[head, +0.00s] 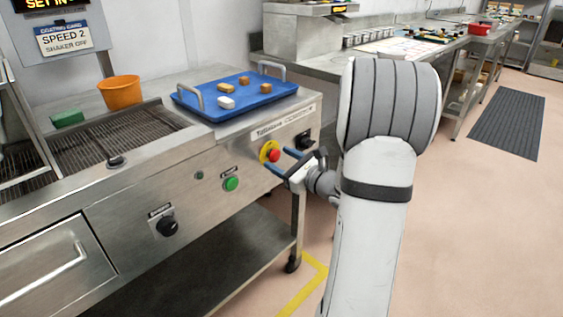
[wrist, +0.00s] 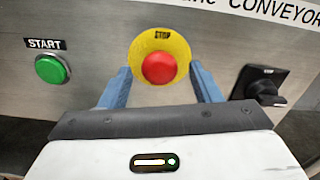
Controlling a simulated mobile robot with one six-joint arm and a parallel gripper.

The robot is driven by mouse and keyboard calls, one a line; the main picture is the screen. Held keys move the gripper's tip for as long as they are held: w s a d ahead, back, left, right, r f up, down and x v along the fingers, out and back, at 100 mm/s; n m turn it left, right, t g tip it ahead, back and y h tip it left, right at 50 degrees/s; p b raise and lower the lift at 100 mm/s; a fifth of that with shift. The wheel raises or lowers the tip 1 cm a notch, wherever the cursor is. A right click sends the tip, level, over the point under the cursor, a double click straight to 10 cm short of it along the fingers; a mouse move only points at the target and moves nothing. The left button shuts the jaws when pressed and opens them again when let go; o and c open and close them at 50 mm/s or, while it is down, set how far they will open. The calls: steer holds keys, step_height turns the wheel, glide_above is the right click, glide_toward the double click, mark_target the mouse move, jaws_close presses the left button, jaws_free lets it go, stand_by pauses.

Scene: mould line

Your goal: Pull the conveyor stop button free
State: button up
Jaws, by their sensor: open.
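The conveyor stop button (head: 274,155) is a red mushroom button on a round yellow plate, on the front panel of the steel machine. In the wrist view the red button (wrist: 159,67) sits in the upper middle, with the word STOP above it on the yellow plate. My gripper (head: 280,161) is open in front of the panel. In the wrist view its two blue fingers stand one to the left and one to the right of the button, apart from it. How deep the fingertips reach beside the button is hard to tell.
A green START button (wrist: 53,69) lies left of the stop button, and a black rotary knob (wrist: 266,92) lies right of it. Another black knob (head: 167,226) is lower left. A blue tray (head: 262,99) with several small pieces and an orange bucket (head: 120,92) stand on top.

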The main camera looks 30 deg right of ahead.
jaws_close()
stand_by(0.7)
